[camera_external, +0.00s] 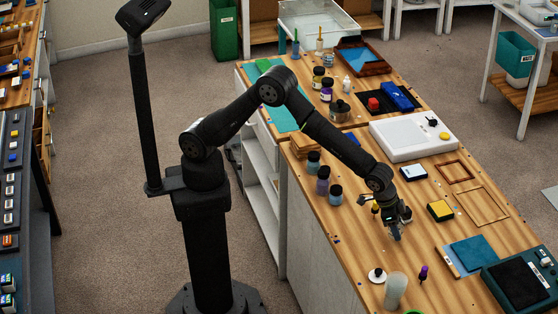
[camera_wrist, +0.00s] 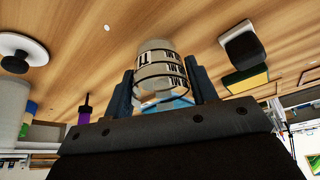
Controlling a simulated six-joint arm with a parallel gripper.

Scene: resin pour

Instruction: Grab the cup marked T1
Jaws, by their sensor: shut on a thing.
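A clear, whitish cup (camera_wrist: 158,62) with black rings and dark printed marks stands between my fingers in the wrist view. A large mark on its left side looks like part of T1, but I cannot read it fully. My gripper (camera_wrist: 162,84) is shut on the cup, with one dark finger on each side. Blue shows through its near part. In the external view my gripper (camera_external: 395,228) is low over the front part of the wooden table. The cup is mostly hidden by the gripper there, and I cannot tell whether it touches the table.
A yellow-and-black block (camera_external: 440,211) is to the right. Several jars, including a dark-capped one (camera_external: 335,196), stand left of my forearm.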

